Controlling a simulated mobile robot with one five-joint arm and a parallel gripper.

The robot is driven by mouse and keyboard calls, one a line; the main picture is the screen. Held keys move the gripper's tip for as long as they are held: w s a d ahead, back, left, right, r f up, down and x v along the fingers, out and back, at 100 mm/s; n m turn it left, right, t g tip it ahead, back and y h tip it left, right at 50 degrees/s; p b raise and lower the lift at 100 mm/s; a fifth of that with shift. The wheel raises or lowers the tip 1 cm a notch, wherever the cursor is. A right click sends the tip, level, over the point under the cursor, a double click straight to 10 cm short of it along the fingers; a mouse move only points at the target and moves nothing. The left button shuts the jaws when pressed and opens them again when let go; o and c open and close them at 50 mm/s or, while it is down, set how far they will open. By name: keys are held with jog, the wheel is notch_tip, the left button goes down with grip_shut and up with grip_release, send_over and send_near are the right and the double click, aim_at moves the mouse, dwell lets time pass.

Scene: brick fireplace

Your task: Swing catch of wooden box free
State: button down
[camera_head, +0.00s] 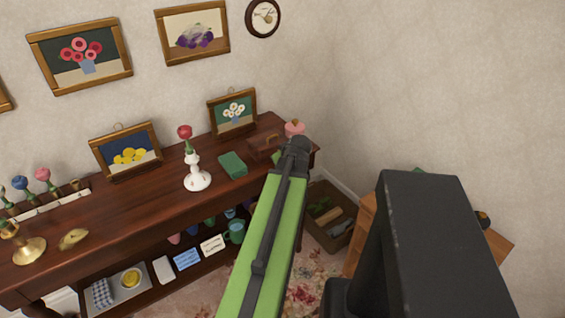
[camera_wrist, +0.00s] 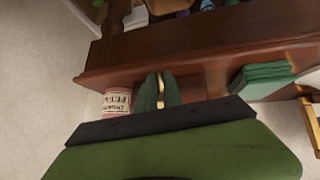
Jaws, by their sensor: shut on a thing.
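The brown wooden box (camera_head: 263,147) sits near the right end of the dark wood sideboard (camera_head: 130,220), partly behind my green arm in the head view. In the wrist view its brown side (camera_wrist: 206,84) shows beside and behind my fingers. My gripper (camera_wrist: 159,92) has its two dark green fingers close together at the box. A small brass-coloured piece, seemingly the catch (camera_wrist: 161,86), shows between them. The fingers are shut on it. In the head view my arm hides the catch and most of the gripper, so how far the catch is turned cannot be told.
A pink-labelled petal jar (camera_head: 294,128) stands right beside the box. A green folded item or book (camera_head: 232,165) lies to its left. A white vase (camera_head: 197,178) with a red flower and a framed daisy picture (camera_head: 232,112) stand near. A crate (camera_head: 330,215) is on the floor.

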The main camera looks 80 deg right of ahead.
jog(key=c, duration=1.5)
grip_release()
